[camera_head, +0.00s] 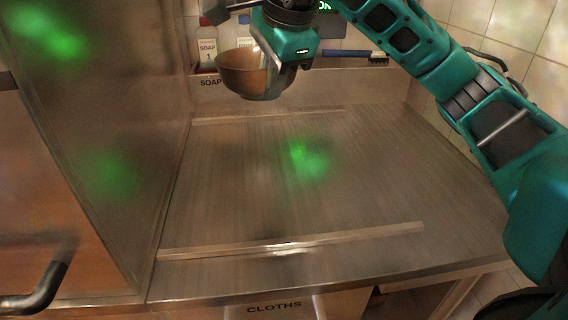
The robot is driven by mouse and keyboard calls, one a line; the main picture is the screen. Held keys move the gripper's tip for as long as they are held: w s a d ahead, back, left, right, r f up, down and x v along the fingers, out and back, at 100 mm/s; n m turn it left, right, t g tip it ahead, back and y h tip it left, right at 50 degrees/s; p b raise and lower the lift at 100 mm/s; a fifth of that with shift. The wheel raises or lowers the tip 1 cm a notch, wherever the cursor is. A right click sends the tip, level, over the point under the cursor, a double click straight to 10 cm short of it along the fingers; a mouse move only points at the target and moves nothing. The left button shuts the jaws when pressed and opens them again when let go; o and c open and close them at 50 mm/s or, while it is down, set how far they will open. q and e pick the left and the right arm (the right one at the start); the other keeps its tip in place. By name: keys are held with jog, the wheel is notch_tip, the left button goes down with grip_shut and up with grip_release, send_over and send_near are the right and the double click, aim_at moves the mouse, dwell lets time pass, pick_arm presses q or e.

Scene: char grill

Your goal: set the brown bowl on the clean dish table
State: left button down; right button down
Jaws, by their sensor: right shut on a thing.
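The brown bowl (238,72) is held upright in the air over the back of the steel dish table (250,190). My right gripper (273,78) is shut on the bowl's right side, with the arm reaching in from the right. The fingers are partly hidden by the gripper body and the bowl. The table top below the bowl is bare, with a raised strip near its front and another near its back. My left gripper is not in view.
A soap bottle (207,52) and a brush (355,56) are on the ledge behind the table. A tiled wall (530,50) bounds the right. The table's middle is clear.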

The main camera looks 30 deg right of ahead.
notch_tip(320, 180, down, 19)
jog(key=shift+f+b, duration=0.2)
jog(key=shift+b, duration=0.8)
jog(key=shift+f, duration=0.15)
jog(key=c, duration=1.2)
grip_release()
jog(key=shift+c, duration=0.2)
jog(key=v, duration=1.2)
jog(key=shift+p, duration=0.45)
jog(key=shift+a, duration=0.15)
